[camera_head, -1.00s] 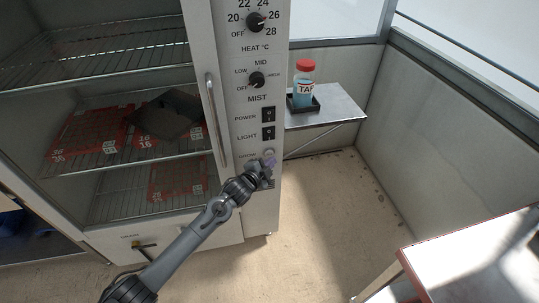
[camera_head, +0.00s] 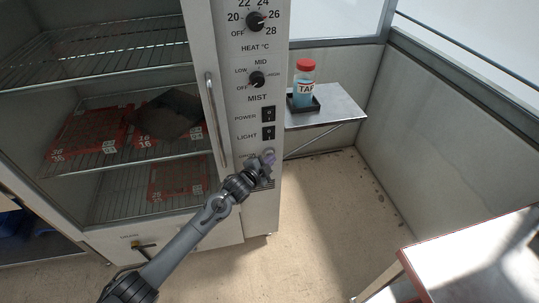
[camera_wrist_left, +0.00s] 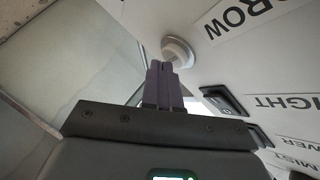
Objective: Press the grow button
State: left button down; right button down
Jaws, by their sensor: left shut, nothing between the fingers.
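The grow button is a round, pale button on the cabinet's control panel, below the light switch. It shows in the left wrist view (camera_wrist_left: 178,50) beside the partly cut-off "GROW" label. My left gripper (camera_head: 269,158) is shut and empty, with its fingertips in front of the button area in the head view, largely covering it. In the left wrist view its purple fingertips (camera_wrist_left: 160,68) overlap the button's lower edge. I cannot tell whether they touch it. My right gripper is not in view.
Light switch (camera_head: 268,133) and power switch (camera_head: 268,114) sit just above on the panel. The cabinet's door handle (camera_head: 215,120) is to the left. A side shelf (camera_head: 340,106) holds a red-capped bottle (camera_head: 304,84). A table corner (camera_head: 470,262) stands at lower right.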

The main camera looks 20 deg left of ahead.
pick_arm(q)
jog(key=shift+w+a, duration=0.25)
jog(key=shift+w, duration=0.05)
dwell(0.4)
dwell(0.3)
jog(key=shift+s+d+p, duration=0.55)
jog(key=shift+s+p, duration=0.2)
jog(key=shift+s, duration=0.05)
jog(key=s+d+p, duration=0.1)
jog(key=s+p, duration=0.1)
jog(key=s+d+p, duration=0.1)
jog(key=s+p, duration=0.1)
jog(key=shift+d, duration=0.4)
dwell(0.3)
